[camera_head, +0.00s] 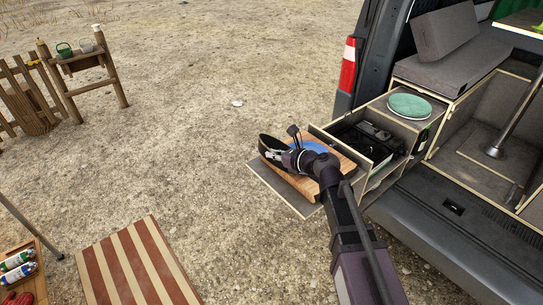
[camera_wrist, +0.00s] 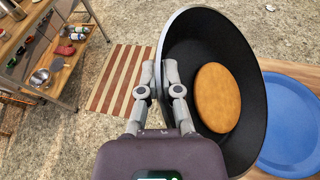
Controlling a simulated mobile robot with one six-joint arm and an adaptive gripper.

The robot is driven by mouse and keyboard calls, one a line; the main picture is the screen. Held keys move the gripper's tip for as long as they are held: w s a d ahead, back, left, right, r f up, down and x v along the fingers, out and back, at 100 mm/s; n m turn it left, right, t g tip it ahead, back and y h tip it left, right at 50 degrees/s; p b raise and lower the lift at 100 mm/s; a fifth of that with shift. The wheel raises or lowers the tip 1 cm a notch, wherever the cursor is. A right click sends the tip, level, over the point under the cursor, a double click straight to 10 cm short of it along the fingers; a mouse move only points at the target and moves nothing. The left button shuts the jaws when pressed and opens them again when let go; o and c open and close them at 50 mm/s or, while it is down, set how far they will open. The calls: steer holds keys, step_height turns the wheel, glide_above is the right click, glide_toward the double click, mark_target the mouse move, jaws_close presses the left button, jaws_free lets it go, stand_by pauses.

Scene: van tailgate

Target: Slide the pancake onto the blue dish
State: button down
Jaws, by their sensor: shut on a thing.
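A round golden-brown pancake (camera_wrist: 217,98) lies inside a dark pan (camera_wrist: 199,50) in the wrist view. My gripper (camera_wrist: 161,84) is shut on the pan at its left side; the exact grip point is partly hidden by the fingers. The pan looks tilted, and its right edge overlaps the left edge of the blue dish (camera_wrist: 292,130). The pancake is in the pan, apart from the dish. In the head view the pan (camera_head: 265,142) shows to the left of my gripper (camera_head: 291,157). The blue dish (camera_head: 311,146) is partly hidden behind my gripper there.
The dish lies on a wooden board (camera_head: 343,163) on a pull-out shelf (camera_head: 300,207) at the van's tailgate. An open drawer with a black stove (camera_head: 366,141) stands to the right.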

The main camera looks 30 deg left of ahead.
steer(key=w+d+r+m+g+y+p, duration=0.2)
steer(key=w+r+m+p, duration=0.1)
steer(key=w+r+m, duration=0.4)
steer(key=shift+w+d+y, duration=0.3)
steer(key=shift+w+d, duration=0.1)
steer(key=shift+w, duration=0.1)
stand_by(1.7)
steer(key=shift+m, duration=0.3)
stand_by(1.0)
steer(key=shift+f+b, duration=0.8)
steer(key=shift+b, duration=0.1)
steer(key=shift+d, duration=0.1)
